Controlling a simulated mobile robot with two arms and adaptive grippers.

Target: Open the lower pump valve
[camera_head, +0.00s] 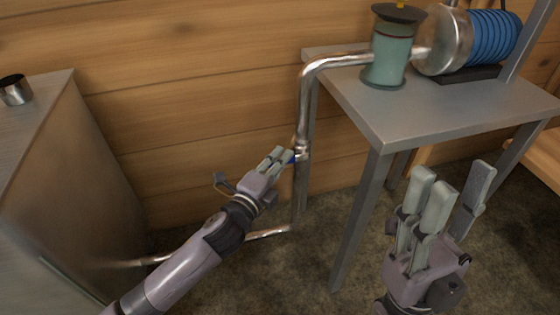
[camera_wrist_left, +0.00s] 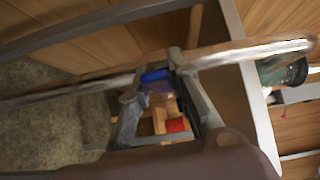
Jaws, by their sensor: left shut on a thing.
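The lower pump valve (camera_head: 302,150) sits on the vertical metal pipe (camera_head: 303,105) left of the metal table. Its small blue handle (camera_head: 291,158) is mostly covered by my left gripper (camera_head: 283,156), whose fingers are shut on it. In the left wrist view the blue handle (camera_wrist_left: 156,76) shows at the fingers (camera_wrist_left: 160,100), beside the long shiny pipe (camera_wrist_left: 75,88). How far the handle is turned cannot be told. My right gripper (camera_head: 450,190) is empty, its fingers spread open, in front of the table at the right.
The metal table (camera_head: 440,115) carries a green cylinder (camera_head: 391,50) and a pump with a blue ribbed motor (camera_head: 490,38). A large metal cabinet (camera_head: 75,180) stands at the left with a small metal cup (camera_head: 15,90) on top. A wooden wall closes the back.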

